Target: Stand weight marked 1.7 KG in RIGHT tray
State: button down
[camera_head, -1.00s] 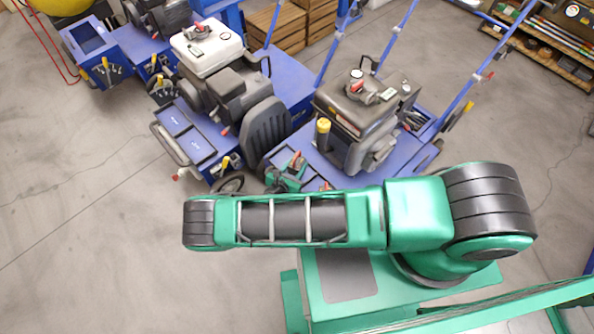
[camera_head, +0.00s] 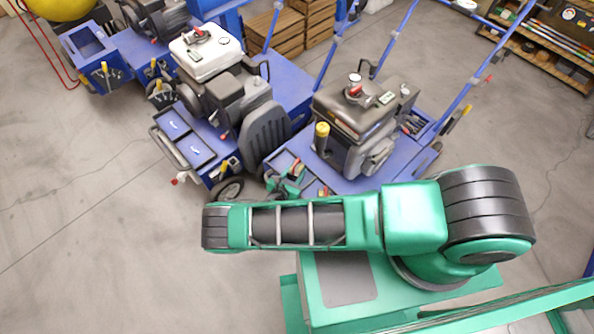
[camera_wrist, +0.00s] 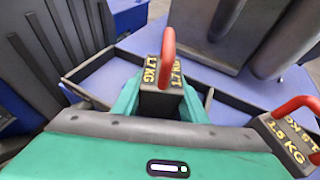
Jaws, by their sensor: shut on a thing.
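The weight marked 1.7 KG (camera_wrist: 161,103) is a dark block with yellow lettering and a red loop handle. In the wrist view it stands upright between the green fingers of my gripper (camera_wrist: 160,92), which is shut on it. My gripper also shows in the head view (camera_head: 287,182), at the front edge of the right-hand blue machine. Blue tray floors with dark rims lie on both sides of the weight: a left tray (camera_wrist: 92,72) and a right tray (camera_wrist: 232,113). The weight's underside is hidden, so I cannot tell whether it touches anything.
The right-hand engine (camera_head: 355,120) rises behind the trays. A second blue machine (camera_head: 190,150) stands close on the left. The floor (camera_head: 90,240) at left is clear.

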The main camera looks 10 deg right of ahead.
jog(key=shift+w+r, duration=0.1)
jog(key=c, duration=1.1)
grip_release()
jog(key=v, duration=1.2)
